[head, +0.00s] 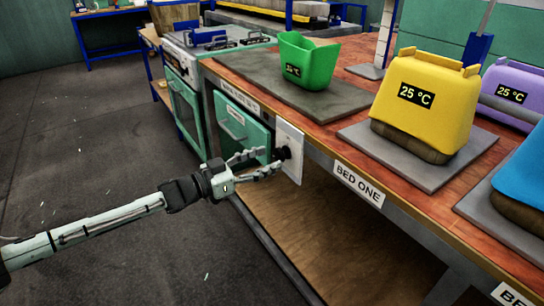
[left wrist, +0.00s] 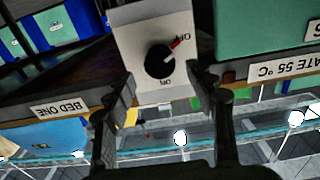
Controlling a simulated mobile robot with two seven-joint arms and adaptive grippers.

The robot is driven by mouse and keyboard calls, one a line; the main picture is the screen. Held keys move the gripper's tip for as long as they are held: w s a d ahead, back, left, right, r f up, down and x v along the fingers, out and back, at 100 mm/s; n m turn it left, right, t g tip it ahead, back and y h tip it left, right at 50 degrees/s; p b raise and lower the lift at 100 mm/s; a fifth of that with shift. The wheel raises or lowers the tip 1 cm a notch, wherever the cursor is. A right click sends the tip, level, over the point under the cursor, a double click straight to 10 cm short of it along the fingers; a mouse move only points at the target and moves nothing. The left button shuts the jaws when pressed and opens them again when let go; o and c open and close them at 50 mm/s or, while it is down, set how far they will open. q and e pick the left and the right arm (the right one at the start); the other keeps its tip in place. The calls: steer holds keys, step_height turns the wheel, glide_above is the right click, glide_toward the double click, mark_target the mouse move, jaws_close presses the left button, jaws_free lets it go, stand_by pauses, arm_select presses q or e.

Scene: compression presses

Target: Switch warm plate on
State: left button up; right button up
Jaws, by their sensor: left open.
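A white switch panel (head: 291,138) is on the bench's front side, between the teal drawer and the BED ONE label. In the left wrist view it carries a black knob (left wrist: 158,61) with a red pointer aimed up and right, toward a small label that is hard to read. Another label, apparently ON, is below the knob. My left gripper (head: 270,160) is open in front of the panel, its fingertips (left wrist: 161,83) on either side of the knob; contact cannot be told. The dark grey warm plate (head: 345,97) lies on the bench, bearing a green container (head: 306,62). My right gripper is out of view.
A teal drawer (head: 243,128) is left of the panel, under the 55 °C label. The BED ONE label (head: 358,184) is to the right. A yellow 25 °C block (head: 425,95) sits on a grey mat (head: 395,150). Open floor (head: 110,140) lies left of the bench.

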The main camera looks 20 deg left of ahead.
mark_target(282, 154)
arm_select(q)
steer(key=shift+x, duration=0.95)
steer(key=shift+w+d, duration=0.1)
steer(key=shift+w, duration=0.1)
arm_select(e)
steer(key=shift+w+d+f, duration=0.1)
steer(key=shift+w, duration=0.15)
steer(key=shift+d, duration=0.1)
arm_select(q)
steer(key=c, duration=1.1)
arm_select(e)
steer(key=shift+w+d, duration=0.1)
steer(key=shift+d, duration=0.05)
